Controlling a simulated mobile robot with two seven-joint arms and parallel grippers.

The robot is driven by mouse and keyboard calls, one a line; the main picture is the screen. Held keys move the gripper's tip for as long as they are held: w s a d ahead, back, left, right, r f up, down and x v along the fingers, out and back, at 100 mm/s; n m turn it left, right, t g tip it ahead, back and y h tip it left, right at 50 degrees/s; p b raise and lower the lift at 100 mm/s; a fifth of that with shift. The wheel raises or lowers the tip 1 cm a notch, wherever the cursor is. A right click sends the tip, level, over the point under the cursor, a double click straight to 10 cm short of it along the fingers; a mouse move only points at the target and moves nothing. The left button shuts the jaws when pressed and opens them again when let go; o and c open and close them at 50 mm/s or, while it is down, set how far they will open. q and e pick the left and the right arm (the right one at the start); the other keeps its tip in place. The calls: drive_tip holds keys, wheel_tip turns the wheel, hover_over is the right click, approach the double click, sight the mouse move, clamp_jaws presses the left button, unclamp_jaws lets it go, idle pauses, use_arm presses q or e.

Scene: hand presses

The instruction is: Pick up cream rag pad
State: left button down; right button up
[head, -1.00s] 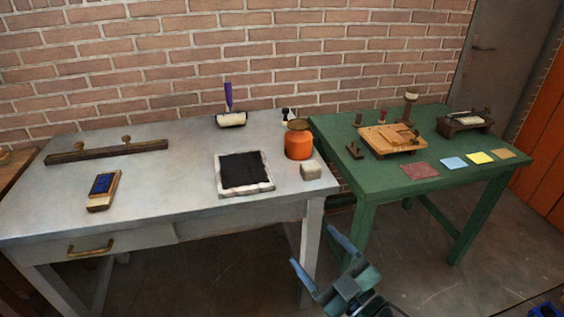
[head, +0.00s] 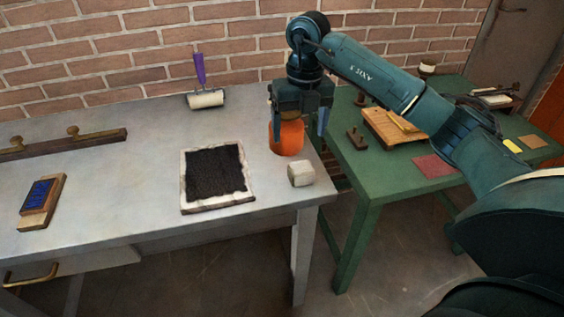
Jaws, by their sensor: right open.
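The cream rag pad (head: 301,173) is a small pale block near the right front corner of the grey table (head: 120,210). My right gripper (head: 298,128) points down above the table with its fingers apart. It is just behind the pad in the picture and does not touch it. The gripper overlaps the orange pot (head: 287,141) and hides its top. I cannot tell the gap between fingers and pot. My left gripper is out of view.
A black inked slab (head: 216,172) with a pale frame lies left of the pad. A purple-handled roller (head: 204,91) stands behind. A blue-topped block (head: 40,201) lies at left. My right arm crosses over the green table (head: 358,190).

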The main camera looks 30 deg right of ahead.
sight(302, 168)
drive_tip(key=f, duration=0.5)
drive_tip(key=d+f, duration=0.1)
drive_tip(key=f, duration=0.1)
drive_tip(key=shift+f+p, duration=0.2)
drive_tip(key=shift+p, duration=0.1)
wheel_tip(302, 168, down, 5)
drive_tip(key=shift+s+f+p, duration=0.1)
drive_tip(key=shift+s+p, duration=0.05)
drive_tip(key=shift+p, duration=0.3)
drive_tip(key=c, duration=1.1)
